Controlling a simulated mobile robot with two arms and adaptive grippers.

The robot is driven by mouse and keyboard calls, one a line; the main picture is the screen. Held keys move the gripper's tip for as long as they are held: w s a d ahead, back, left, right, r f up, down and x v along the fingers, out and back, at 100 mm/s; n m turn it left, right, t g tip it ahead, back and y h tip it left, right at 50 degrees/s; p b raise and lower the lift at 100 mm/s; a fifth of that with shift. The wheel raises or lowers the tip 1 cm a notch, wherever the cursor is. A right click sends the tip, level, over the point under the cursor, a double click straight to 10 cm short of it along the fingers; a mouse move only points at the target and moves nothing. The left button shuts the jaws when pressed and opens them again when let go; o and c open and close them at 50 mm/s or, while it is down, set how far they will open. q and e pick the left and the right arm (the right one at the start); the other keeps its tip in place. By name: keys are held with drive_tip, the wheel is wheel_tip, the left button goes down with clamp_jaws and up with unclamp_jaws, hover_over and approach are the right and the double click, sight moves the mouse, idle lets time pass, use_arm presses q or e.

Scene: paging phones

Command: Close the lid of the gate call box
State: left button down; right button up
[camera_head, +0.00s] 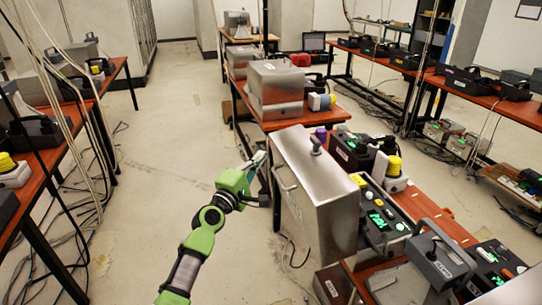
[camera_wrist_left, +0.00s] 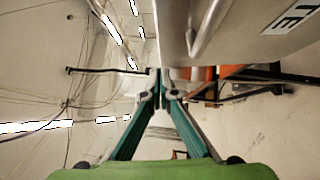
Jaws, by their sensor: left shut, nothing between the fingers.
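The gate call box appears to be the large brushed-metal unit (camera_head: 315,190) at the centre of the head view. Its metal cover stands upright, with a bar handle on its left side, beside a dark panel with green lights (camera_head: 380,215). I cannot tell how the cover is hinged. My left gripper (camera_head: 259,163) is left of the cover, near its upper left edge, and seems apart from it. In the left wrist view, its fingers (camera_wrist_left: 160,86) are shut and empty, below the metal surface and handle (camera_wrist_left: 208,30). My right gripper is not in view.
A purple knob (camera_head: 320,133) and a yellow-topped device (camera_head: 392,165) stand close to the cover. Another metal box (camera_head: 275,88) sits on the red table behind. A grey handled device (camera_head: 440,255) lies at the right front. The floor (camera_head: 165,135) on the left is mostly clear, with cables.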

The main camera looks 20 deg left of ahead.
sight(277, 148)
use_arm(q)
drive_tip(key=d, duration=0.1)
drive_tip(key=w+d, duration=0.1)
drive_tip(key=d, duration=0.1)
drive_tip(key=shift+w+r+p, duration=0.3)
drive_tip(key=shift+r+p, duration=0.05)
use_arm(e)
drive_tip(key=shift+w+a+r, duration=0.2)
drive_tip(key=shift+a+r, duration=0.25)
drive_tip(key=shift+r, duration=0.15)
use_arm(q)
drive_tip(key=shift+d, duration=0.1)
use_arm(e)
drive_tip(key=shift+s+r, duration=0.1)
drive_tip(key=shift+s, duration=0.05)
